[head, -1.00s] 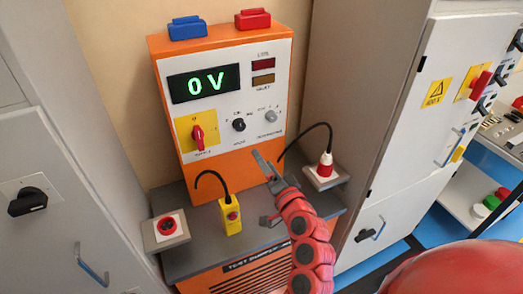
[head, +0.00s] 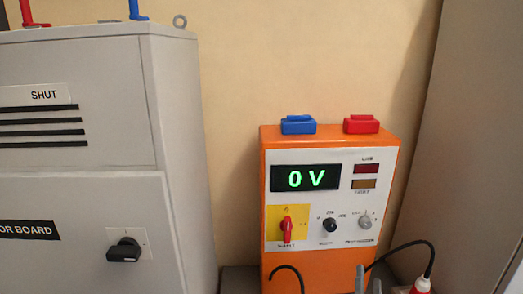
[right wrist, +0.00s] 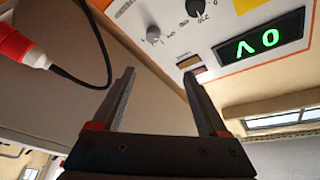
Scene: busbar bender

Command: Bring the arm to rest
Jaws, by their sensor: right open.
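My right gripper (head: 367,276) shows only as fingertips at the bottom edge of the head view, in front of the orange test supply (head: 269,200). In the right wrist view the gripper (right wrist: 158,74) is open, with nothing between its two fingers. The supply's panel lies beyond the fingers there, upside down, and its display (right wrist: 262,40) reads 0 V. I cannot tell the gap to the panel. The rest of my right arm is hidden below the head view. My left gripper is not in view.
A red plug with a black cable (head: 421,285) is right of the gripper; the plug (right wrist: 20,45) also shows in the right wrist view. Blue (head: 298,125) and red (head: 361,125) blocks sit on the supply. A grey cabinet (head: 180,150) stands left, another (head: 470,170) right.

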